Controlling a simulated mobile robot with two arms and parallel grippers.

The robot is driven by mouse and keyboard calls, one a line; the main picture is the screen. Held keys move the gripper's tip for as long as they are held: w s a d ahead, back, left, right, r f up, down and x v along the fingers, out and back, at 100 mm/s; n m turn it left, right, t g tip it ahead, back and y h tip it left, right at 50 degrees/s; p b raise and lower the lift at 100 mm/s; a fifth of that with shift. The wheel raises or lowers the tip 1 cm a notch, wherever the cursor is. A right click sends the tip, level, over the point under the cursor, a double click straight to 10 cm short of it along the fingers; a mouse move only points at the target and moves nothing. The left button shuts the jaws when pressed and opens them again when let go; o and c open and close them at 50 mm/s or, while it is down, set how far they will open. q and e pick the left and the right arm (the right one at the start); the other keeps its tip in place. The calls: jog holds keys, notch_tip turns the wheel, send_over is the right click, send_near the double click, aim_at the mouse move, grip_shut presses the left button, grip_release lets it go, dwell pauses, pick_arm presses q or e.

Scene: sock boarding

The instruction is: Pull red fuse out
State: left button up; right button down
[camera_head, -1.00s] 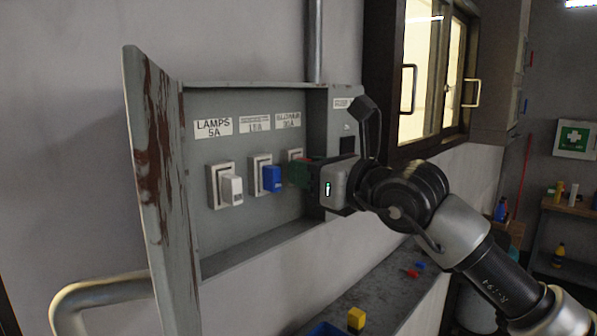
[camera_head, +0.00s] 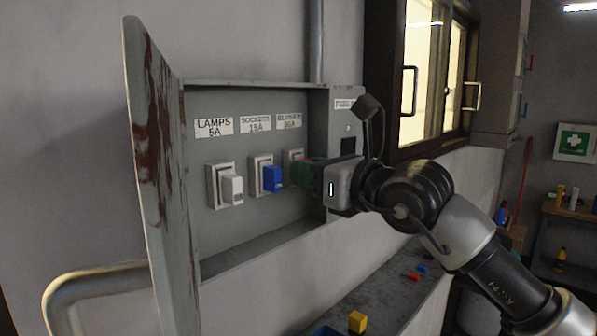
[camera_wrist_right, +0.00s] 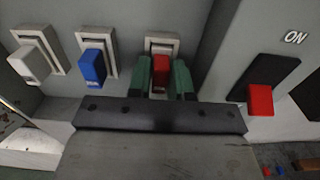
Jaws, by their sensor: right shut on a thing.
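The red fuse (camera_wrist_right: 161,66) sits at the third holder (camera_wrist_right: 162,42) in the right wrist view, between the green fingers of my right gripper (camera_wrist_right: 161,77). The gripper is shut on it. In the head view my right gripper (camera_head: 306,173) reaches into the grey fuse box (camera_head: 245,95) from the right and hides the red fuse. The third holder (camera_head: 291,156) shows partly behind it. I cannot tell how deep the fuse sits. My left gripper is not in view.
A white fuse (camera_head: 232,188) and a blue fuse (camera_head: 272,178) sit in holders to the left. A red switch lever (camera_wrist_right: 260,99) is at the right, below an ON label. The rusty box door (camera_head: 155,165) stands open. A ledge (camera_head: 385,290) below holds small coloured pieces.

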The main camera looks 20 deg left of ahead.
jog(key=shift+b+v, duration=1.75)
jog(key=shift+v, duration=0.45)
jog(key=b+v, duration=0.9)
jog(key=v, duration=1.1)
jog(key=shift+b, duration=0.35)
